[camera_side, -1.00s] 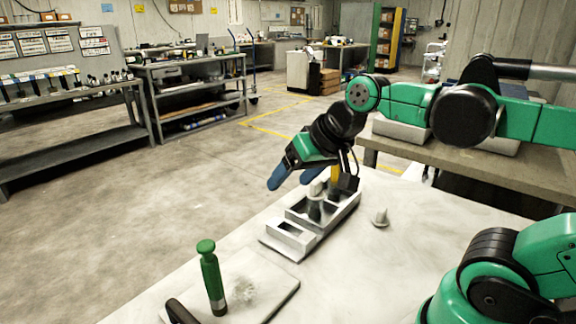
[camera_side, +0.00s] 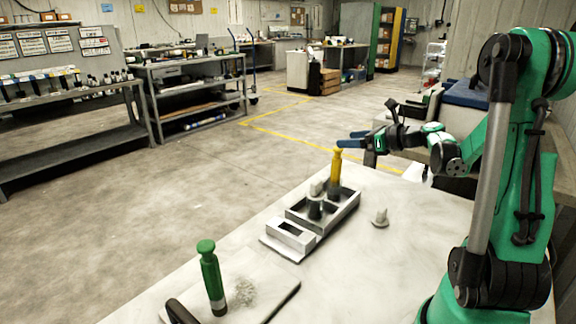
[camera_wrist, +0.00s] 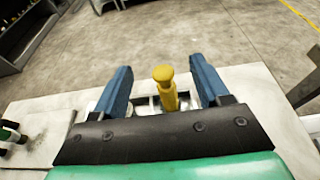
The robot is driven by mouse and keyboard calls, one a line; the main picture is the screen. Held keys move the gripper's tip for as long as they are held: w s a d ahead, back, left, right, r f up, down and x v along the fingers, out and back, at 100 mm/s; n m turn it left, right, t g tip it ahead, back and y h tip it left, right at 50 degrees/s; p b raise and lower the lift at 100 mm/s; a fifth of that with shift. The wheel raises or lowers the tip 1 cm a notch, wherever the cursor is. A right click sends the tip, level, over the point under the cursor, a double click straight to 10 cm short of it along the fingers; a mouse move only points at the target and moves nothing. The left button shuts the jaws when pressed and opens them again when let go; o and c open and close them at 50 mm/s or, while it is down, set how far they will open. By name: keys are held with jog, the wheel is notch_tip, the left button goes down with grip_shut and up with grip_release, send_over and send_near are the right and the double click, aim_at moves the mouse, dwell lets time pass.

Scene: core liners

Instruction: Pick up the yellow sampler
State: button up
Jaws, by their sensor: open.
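The yellow sampler (camera_side: 336,170) stands upright in the far compartment of the grey tray (camera_side: 293,238) on the white table. My gripper (camera_side: 352,138) is open, with blue fingers pointing left, above and a little to the right of the sampler's top. In the wrist view the yellow sampler (camera_wrist: 166,86) shows between the two open fingers of my gripper (camera_wrist: 161,80), apart from both. The sampler's lower end is hidden inside the tray.
A grey-and-white piece (camera_side: 315,202) stands in the tray's middle. A small pale cone (camera_side: 380,217) stands right of the tray. A green sampler (camera_side: 211,278) stands upright on a pale board (camera_side: 262,288) at the front left. The table between is clear.

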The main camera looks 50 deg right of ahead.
send_over(335, 179)
jog(key=s+d, duration=0.1)
jog(key=s, duration=0.2)
notch_tip(335, 179, down, 5)
jog(key=shift+f+x, duration=0.2)
jog(key=shift+x, duration=2.65)
jog(key=shift+s+d, duration=0.1)
grip_shut()
